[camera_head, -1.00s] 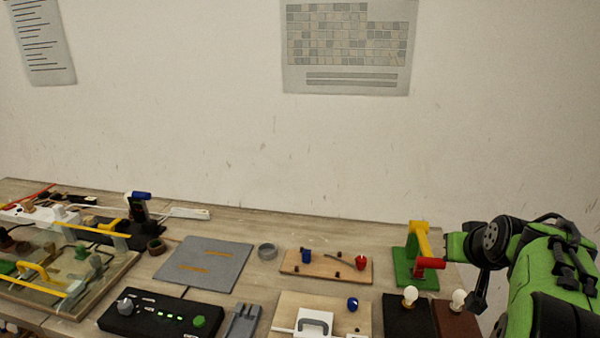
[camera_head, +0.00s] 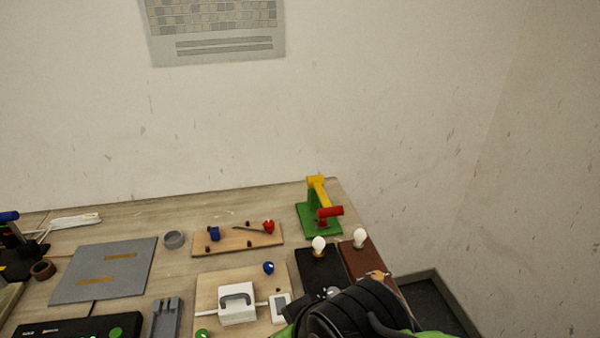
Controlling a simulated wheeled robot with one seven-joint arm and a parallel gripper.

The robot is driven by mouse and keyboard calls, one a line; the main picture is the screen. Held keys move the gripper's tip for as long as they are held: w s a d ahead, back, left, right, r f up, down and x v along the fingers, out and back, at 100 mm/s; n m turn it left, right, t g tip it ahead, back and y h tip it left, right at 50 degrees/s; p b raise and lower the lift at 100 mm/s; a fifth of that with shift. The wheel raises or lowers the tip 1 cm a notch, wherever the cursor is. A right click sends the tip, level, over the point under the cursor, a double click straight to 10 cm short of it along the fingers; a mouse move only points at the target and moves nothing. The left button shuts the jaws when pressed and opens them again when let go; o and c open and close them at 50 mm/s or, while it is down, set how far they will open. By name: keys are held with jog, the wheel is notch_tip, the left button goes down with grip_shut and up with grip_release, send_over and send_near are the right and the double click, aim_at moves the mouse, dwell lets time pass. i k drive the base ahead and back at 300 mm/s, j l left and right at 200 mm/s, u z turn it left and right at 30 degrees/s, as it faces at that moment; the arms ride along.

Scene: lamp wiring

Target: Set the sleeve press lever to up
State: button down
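A press-like device with a green base (camera_head: 310,222), a yellow arm (camera_head: 317,190) and a red handle (camera_head: 330,211) stands at the back right of the table. I take it to be the sleeve press, though no label is readable. Its yellow arm slopes down toward the front, and the red handle sits low, near the base. My arm shows as a black and green link at the bottom, in front of and apart from the press. My gripper's fingers do not show.
Two bulbs stand on a black board (camera_head: 320,267) and a brown board (camera_head: 368,258), between my arm and the press. A wooden board (camera_head: 238,240) with blue and red parts lies left of the press. The table's right edge is close to the press.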

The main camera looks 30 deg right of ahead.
aim_at(325, 209)
jog(key=z, duration=1.05)
